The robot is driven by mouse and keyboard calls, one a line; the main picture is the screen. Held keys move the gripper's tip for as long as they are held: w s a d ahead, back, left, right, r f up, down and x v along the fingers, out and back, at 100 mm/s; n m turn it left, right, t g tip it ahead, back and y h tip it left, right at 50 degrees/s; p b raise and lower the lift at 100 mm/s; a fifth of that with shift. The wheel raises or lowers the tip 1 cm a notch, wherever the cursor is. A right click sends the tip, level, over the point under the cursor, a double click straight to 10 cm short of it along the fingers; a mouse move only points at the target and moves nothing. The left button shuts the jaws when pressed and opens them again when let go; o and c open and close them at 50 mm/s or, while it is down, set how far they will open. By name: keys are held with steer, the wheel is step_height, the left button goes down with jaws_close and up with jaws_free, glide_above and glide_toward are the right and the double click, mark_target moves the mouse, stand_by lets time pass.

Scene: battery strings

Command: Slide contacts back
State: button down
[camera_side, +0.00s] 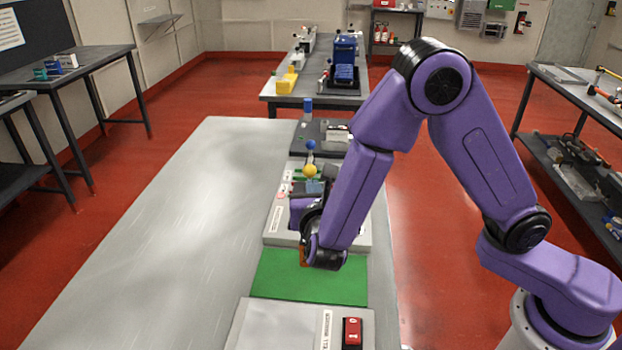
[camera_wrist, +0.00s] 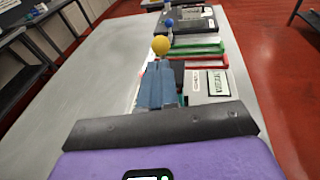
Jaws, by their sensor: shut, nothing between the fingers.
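A pale grey unit (camera_side: 353,228) sits on the long table, with green and red strips on its top. In the wrist view the yellow knob (camera_wrist: 160,45) appears just beyond my fingertips, and the blue knob (camera_wrist: 168,22) is farther back. The red strip (camera_wrist: 205,63) and green strip (camera_wrist: 198,49) lie to the right of the yellow knob. My gripper (camera_wrist: 160,66) is shut and empty, low over the unit. I cannot tell whether it touches the knob. My arm hides part of the unit in the side view.
A green mat (camera_side: 308,278) lies in front of the unit, then a grey box (camera_side: 275,325) with a red switch (camera_side: 352,333). The table's left side (camera_side: 160,240) is clear.

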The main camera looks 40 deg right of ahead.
mark_target(310, 173)
steer(key=x, duration=0.5)
steer(key=shift+w+d, duration=0.2)
steer(key=shift+w, duration=0.1)
steer(key=w+d, duration=0.4)
steer(key=shift+d, duration=0.25)
steer(key=shift+w, duration=0.15)
